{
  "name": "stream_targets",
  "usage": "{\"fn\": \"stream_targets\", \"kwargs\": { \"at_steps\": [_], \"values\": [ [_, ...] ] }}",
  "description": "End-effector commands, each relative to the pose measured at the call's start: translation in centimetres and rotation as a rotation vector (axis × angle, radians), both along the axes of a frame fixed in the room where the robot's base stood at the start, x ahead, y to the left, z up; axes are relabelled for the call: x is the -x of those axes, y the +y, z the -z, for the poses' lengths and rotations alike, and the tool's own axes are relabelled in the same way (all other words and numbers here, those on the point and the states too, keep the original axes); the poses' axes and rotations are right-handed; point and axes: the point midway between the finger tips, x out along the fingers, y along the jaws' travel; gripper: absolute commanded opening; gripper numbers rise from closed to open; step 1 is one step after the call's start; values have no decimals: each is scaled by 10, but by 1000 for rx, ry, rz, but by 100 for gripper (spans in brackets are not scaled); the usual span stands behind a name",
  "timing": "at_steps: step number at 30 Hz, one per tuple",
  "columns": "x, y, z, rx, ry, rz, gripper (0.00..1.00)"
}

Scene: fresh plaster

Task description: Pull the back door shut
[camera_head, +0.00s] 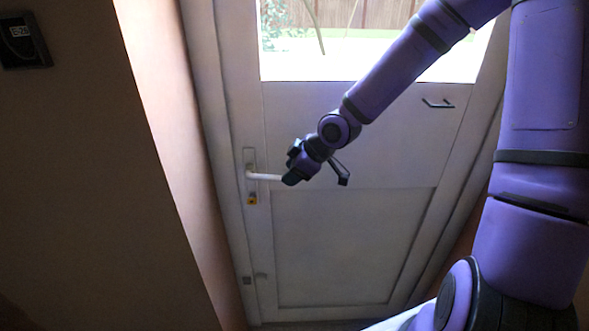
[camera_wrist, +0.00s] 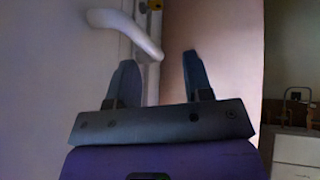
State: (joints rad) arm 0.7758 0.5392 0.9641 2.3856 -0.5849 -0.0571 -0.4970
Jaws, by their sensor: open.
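The back door (camera_head: 350,235) is pale, with a window in its upper part and a plain lower panel. I cannot tell whether a gap stands between it and its frame. Its white lever handle (camera_head: 262,177) is at the left edge and points right. My gripper (camera_head: 318,179) is open at the handle's free end, and one dark finger hides part of that end. In the wrist view the handle (camera_wrist: 125,27) comes in from the top left. Its tip appears between the fingertips of my gripper (camera_wrist: 160,63); I cannot tell whether they touch.
A yellow-marked lock (camera_head: 252,199) sits below the handle. A small dark pull (camera_head: 437,103) is on the door's upper right. A brown wall (camera_head: 80,180) with a dark box (camera_head: 22,40) stands at left. A pale cabinet (camera_wrist: 295,150) shows at right in the wrist view.

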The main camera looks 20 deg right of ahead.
Motion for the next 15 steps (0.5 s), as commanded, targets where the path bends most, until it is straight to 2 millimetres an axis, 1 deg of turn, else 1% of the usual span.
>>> {"fn": "stream_targets", "kwargs": {
  "at_steps": [6, 15],
  "values": [
    [3, -4, -6, 1, -2, 0, 46],
    [3, -4, -7, 1, -2, 0, 46]
  ]
}}
